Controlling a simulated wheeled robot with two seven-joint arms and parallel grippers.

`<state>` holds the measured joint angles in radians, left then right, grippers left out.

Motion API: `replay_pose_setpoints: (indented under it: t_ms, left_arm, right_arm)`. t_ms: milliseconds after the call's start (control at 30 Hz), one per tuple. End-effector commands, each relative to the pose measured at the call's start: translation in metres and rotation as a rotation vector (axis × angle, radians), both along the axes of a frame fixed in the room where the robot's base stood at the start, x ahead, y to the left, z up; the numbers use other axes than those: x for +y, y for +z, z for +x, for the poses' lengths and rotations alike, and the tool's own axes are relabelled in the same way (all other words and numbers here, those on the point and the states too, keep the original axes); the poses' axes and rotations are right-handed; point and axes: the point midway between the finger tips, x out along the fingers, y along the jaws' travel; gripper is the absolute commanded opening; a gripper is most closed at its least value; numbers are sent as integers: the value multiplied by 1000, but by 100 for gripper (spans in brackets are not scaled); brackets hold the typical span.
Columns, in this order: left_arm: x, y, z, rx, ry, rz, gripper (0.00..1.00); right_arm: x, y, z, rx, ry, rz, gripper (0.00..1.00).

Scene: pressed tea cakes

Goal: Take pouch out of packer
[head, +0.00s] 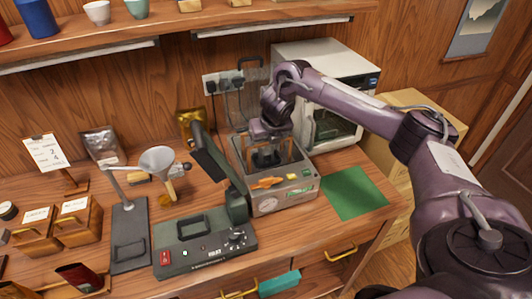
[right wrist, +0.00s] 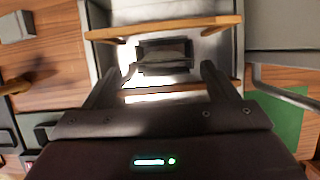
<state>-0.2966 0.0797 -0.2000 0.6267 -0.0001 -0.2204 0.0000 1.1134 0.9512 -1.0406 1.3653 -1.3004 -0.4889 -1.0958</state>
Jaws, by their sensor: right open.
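The packer (head: 283,198) is a grey metal box with a round gauge and an orange handle on its front. My right gripper (head: 268,160) points down into its open top. In the right wrist view, the two fingers of the right gripper (right wrist: 160,80) are spread apart. A dark, shiny pouch (right wrist: 165,54) lies in the pale chamber, just ahead of the fingertips and roughly centred between them. A tan bar crosses the chamber beyond the pouch, and another crosses nearer. I cannot make out the pouch clearly in the head view. My left gripper is not in view.
A green mat (head: 355,193) lies clear to the right of the packer. A white machine (head: 352,68) stands behind. A dark sealer (head: 205,243) is at the front left. A funnel (head: 158,160) and small wooden boxes (head: 78,220) stand further left. A shelf runs above.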

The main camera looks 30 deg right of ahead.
Motion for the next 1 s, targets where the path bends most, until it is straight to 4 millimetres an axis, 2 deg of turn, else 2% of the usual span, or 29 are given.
replay_pose_setpoints:
  t_ms: [133, 300, 567, 667, 933, 1000]
  left_arm:
    - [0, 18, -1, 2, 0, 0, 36]
    - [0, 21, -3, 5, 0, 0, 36]
    - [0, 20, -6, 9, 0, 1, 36]
    - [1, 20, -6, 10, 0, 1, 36]
    - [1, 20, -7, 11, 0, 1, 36]
    - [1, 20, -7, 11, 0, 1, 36]
  right_arm:
    - [-6, -16, 9, 4, -4, 0, 80]
    - [-8, -37, 17, 2, -1, 0, 80]
    - [-9, -41, 19, 0, 1, -1, 80]
    - [-9, -41, 19, -1, 0, -1, 70]
    - [-9, -41, 19, -1, 0, -1, 34]
    - [-9, -41, 19, -1, 0, -1, 32]
